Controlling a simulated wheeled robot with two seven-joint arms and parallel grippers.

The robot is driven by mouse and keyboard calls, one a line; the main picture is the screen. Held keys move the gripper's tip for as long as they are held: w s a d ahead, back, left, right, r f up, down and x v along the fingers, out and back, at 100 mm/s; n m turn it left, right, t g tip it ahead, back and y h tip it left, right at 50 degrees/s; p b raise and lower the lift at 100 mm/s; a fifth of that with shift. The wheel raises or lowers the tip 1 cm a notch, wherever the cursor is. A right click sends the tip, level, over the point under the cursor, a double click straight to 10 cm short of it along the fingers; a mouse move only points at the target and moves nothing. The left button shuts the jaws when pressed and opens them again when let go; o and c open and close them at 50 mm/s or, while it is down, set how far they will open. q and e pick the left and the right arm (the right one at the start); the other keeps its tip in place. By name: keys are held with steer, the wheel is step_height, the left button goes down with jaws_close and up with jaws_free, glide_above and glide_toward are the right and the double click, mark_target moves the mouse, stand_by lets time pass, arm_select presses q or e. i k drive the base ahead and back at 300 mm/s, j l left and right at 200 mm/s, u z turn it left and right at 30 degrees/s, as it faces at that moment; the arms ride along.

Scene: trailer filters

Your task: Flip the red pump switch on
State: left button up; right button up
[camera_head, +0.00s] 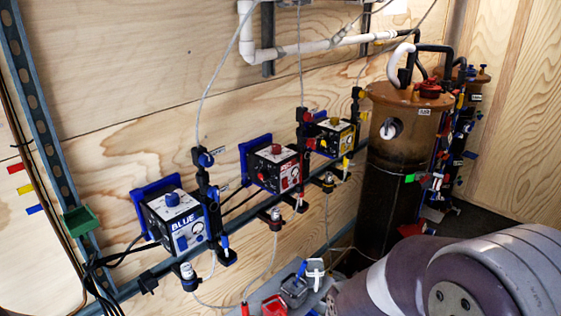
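The red pump (268,176) is the middle one of three boxes mounted in a row along the wooden wall. It has a dark body, a light top panel, a red knob (277,149) and a blue bracket (246,152) behind it. A small red part (295,173), perhaps its switch, shows on the front face. It is too small to tell its position. A large grey and purple link of my arm fills the bottom right corner. Neither of my grippers can be made out, and nothing of mine touches the pump.
The blue pump (178,221) is at the left and the yellow pump (337,136) at the right. Black valves and thin hoses stand between them. A tall brown tank (398,185) stands at the right. Small red and grey bins (294,290) sit low in front.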

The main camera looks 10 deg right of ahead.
mark_target(285, 181)
steer(key=i+l+u, duration=0.1)
steer(key=l, duration=0.2)
steer(key=i+l+u, duration=0.25)
steer(key=l, duration=0.3)
steer(key=i+l+u, duration=0.1)
steer(key=l, duration=0.25)
steer(key=i, duration=0.1)
